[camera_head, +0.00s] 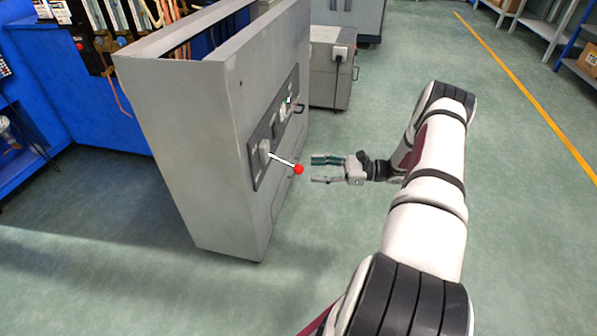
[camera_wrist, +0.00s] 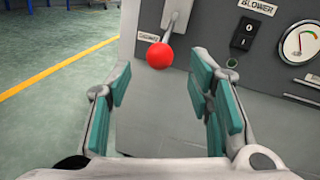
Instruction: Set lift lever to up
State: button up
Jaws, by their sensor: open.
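The lift lever (camera_head: 284,160) is a thin metal rod with a red ball knob (camera_head: 299,169), sticking out from a panel on the grey cabinet. In the wrist view the red knob (camera_wrist: 160,55) hangs at the lower end of the lever rod (camera_wrist: 176,20). My gripper (camera_head: 318,170) is open and empty, with teal finger pads, just right of the knob in the head view. In the wrist view the knob shows beyond and between the open fingers (camera_wrist: 165,95), nearer the top of the picture. No finger visibly touches it.
The grey cabinet (camera_head: 165,130) stands on the green floor. Its panel also bears a black blower switch (camera_wrist: 243,35) and a round gauge (camera_wrist: 299,42). A smaller grey box (camera_head: 330,75) stands behind. The floor right of my arm is clear up to the shelves (camera_head: 555,40).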

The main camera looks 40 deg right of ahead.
aim_at(299, 168)
jog(key=b+x, duration=0.1)
jog(key=x, duration=0.5)
jog(key=shift+w+a, duration=0.15)
jog(key=shift+a, duration=0.05)
grip_shut()
